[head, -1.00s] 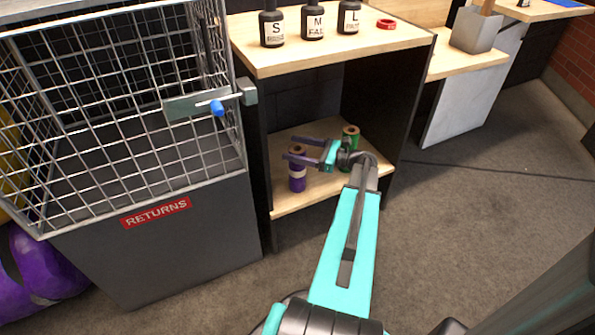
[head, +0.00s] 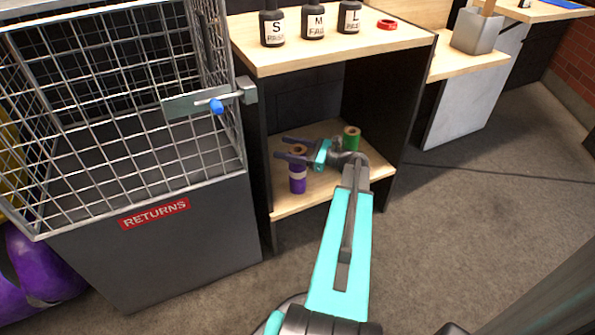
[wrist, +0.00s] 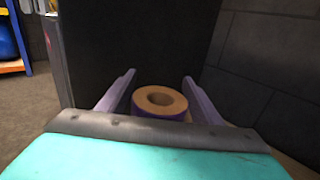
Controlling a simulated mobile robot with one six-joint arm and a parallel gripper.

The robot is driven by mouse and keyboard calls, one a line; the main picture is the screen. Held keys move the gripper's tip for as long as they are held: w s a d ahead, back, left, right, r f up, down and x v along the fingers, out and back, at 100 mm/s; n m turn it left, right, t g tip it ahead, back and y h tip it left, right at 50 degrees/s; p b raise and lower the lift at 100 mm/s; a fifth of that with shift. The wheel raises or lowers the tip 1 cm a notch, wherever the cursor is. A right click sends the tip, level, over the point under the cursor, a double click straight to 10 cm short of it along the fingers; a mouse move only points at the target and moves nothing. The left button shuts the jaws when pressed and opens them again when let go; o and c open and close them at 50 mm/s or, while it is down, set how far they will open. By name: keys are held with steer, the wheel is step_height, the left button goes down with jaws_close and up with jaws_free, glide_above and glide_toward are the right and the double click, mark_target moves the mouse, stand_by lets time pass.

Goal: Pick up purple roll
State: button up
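The purple roll (head: 297,173) stands upright on the lower wooden shelf, near its left side. It has a brown core and a pale label band. My gripper (head: 286,148) reaches in from the right at about the height of the roll's top. Its two purple-grey fingers are spread, one behind the roll and one crossing in front of its upper part. In the wrist view the roll (wrist: 160,101) shows its ring-shaped top between the open fingers (wrist: 158,82), with a gap on each side. The gripper's body hides the roll's lower part there.
A green roll (head: 352,138) stands behind my wrist on the lower shelf (head: 325,197). The upper shelf (head: 345,52) holds several dark bottles (head: 313,20) and a red ring (head: 387,24). A wire cage (head: 95,110) on a dark returns bin (head: 170,245) stands close at left.

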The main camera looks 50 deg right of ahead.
jaws_close()
steer(key=shift+r, duration=0.15)
steer(key=r+p, duration=0.2)
steer(key=r, duration=0.1)
steer(key=shift+s+d+r, duration=0.15)
steer(key=shift+s+r, duration=0.1)
steer(key=shift+s, duration=0.15)
steer(key=s+a+r+p+v, duration=0.1)
steer(key=p+v, duration=0.3)
steer(key=v, duration=1.1)
steer(key=shift+a, duration=0.75)
steer(key=shift+r, duration=0.15)
